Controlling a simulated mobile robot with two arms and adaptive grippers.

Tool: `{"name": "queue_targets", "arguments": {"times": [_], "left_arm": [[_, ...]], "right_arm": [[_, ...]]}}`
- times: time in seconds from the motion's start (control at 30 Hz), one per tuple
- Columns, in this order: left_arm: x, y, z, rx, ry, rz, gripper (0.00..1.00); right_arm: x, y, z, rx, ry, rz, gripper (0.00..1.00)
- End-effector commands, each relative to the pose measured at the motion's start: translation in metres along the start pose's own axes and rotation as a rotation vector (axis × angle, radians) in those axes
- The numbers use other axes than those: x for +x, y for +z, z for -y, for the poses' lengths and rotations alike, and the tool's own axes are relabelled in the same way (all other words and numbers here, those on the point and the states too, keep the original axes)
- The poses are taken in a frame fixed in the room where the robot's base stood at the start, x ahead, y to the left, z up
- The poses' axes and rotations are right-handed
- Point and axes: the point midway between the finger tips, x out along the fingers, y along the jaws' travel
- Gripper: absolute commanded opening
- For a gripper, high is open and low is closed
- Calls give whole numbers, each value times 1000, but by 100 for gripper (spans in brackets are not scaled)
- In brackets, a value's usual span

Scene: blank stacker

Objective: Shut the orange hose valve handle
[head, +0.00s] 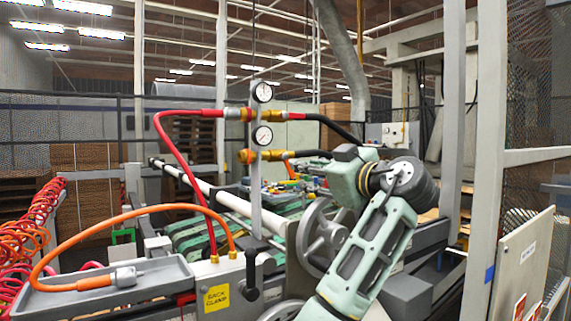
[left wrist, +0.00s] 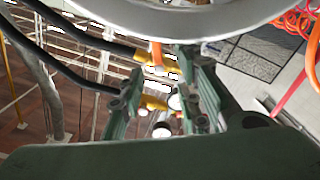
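The orange valve handle (head: 290,172) is a small lever hanging below the lower brass hose fitting (head: 270,155) on the gauge post. In the left wrist view the orange handle (left wrist: 157,54) shows beyond and between my fingertips, not touching them as far as I can see. My left gripper (head: 332,172) is to the right of the handle, apart from it. In the left wrist view the two green fingers of the left gripper (left wrist: 166,75) are spread and empty. My right gripper is in neither view.
A grey handwheel (head: 322,237) stands just below my left gripper; a large grey rim (left wrist: 200,15) fills the top of the left wrist view. Dark hoses (head: 335,128) run right from the post. A red hose (head: 180,155) and a tray (head: 165,275) with an orange hose are left.

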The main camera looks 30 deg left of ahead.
Motion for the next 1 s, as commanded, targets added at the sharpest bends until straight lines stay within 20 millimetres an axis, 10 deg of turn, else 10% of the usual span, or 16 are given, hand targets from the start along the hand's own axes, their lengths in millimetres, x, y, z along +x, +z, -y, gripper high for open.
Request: {"name": "queue_targets", "arguments": {"times": [0.5, 1.0], "left_arm": [[70, -3, 0, 2, -2, -1, 31], [73, 0, 0, 1, -1, 0, 16]], "right_arm": [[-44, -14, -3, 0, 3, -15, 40], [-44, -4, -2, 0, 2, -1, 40]]}}
